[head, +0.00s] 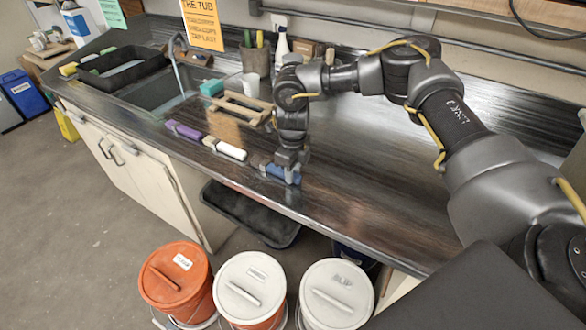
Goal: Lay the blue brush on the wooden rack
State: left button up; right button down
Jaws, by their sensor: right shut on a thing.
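The blue brush (275,171) is near the front edge of the counter, in line with the other brushes. My right gripper (289,178) points down and is shut on its blue handle, hiding part of it. I cannot tell whether the brush touches the counter or is just above it. The wooden rack (236,113) is a low frame of light wood bars lying on the counter beside the sink, behind and left of the blue brush. No brush lies on it. My left gripper is not in view.
A white brush (229,150) and a purple brush (186,131) lie along the front edge. A white cup (250,84), a teal sponge (212,88) and a tool crock (256,60) stand near the rack. Lidded buckets (176,280) stand on the floor below.

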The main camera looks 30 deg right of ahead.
jog(key=c, duration=1.1)
grip_release()
jog(key=shift+f, duration=0.1)
jog(key=shift+c, duration=0.2)
jog(key=shift+f+b, duration=0.35)
jog(key=shift+b, duration=0.05)
notch_tip(320, 180, up, 4)
jog(key=shift+r+b, duration=0.2)
jog(key=shift+b, duration=0.9)
notch_tip(320, 180, up, 7)
jog(key=shift+s, duration=0.15)
